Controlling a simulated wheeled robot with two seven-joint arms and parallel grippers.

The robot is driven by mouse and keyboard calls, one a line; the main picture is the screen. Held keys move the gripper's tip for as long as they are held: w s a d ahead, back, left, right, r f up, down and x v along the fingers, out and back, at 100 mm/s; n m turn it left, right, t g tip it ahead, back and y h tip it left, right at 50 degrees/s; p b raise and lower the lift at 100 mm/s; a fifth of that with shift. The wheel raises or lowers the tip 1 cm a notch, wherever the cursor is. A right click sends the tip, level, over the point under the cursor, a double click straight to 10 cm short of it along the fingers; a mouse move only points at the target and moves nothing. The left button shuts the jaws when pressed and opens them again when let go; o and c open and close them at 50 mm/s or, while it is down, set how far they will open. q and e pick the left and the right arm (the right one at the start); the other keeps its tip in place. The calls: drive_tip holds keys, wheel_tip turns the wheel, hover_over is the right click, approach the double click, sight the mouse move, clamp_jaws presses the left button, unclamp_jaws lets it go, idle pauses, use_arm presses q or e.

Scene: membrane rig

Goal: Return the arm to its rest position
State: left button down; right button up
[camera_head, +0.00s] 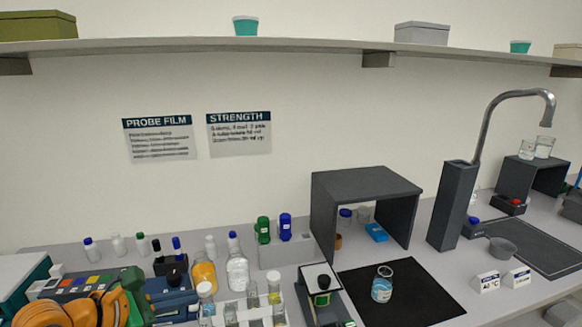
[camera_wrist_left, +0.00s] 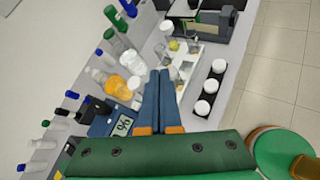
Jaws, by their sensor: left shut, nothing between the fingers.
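My left arm shows at the lower left of the head view as orange and dark green links, in front of the bench. In the left wrist view my left gripper (camera_wrist_left: 163,78) points over the bench. Its two blue fingers lie together, with nothing between them. The fingertips sit in front of a white rack (camera_wrist_left: 188,68) of vials and an orange-filled bottle (camera_wrist_left: 118,88); I cannot tell how far apart they are. My right gripper is in neither view.
A black mat (camera_head: 425,290) carries a small jar (camera_head: 382,284). A dark grey open stand (camera_head: 365,182) and a tap (camera_head: 480,130) stand behind. Several bottles crowd the left bench. A black holder (camera_wrist_left: 209,88) has white-capped vials. A shelf (camera_head: 300,45) runs above.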

use_arm(q)
drive_tip(key=s+d+r+n+t+h, duration=0.3)
drive_tip(key=d+r+n+t+h, duration=0.35)
drive_tip(key=d+r+n, duration=0.35)
drive_tip(key=s+a+f+n+y, duration=0.1)
drive_tip(key=a+f+n+y, duration=0.6)
drive_tip(key=n, duration=0.7)
drive_tip(key=s+a+f+n+y, duration=0.1)
drive_tip(key=a+f+n+y, duration=0.65)
drive_tip(key=n, duration=0.65)
drive_tip(key=s+d+f+n+g+h, duration=0.1)
drive_tip(key=s+d+f+n+g, duration=0.4)
drive_tip(key=s+f, duration=0.5)
drive_tip(key=s+d+f+n+g+h, duration=0.1)
drive_tip(key=s+d+f+n+g, duration=0.15)
drive_tip(key=s+f+g, duration=0.65)
drive_tip(key=s+f+b, duration=0.2)
drive_tip(key=f+b, duration=0.1)
drive_tip(key=f, duration=0.9)
drive_tip(key=s+f+b, duration=0.2)
drive_tip(key=f+b, duration=0.1)
drive_tip(key=f, duration=0.8)
drive_tip(key=s+a+f+g+b, duration=0.1)
drive_tip(key=s+f+b, duration=0.3)
drive_tip(key=s+f, duration=0.7)
drive_tip(key=shift+a+f+m+y, duration=0.3)
drive_tip(key=shift+a+f+m, duration=0.15)
drive_tip(key=shift+a+f, duration=0.15)
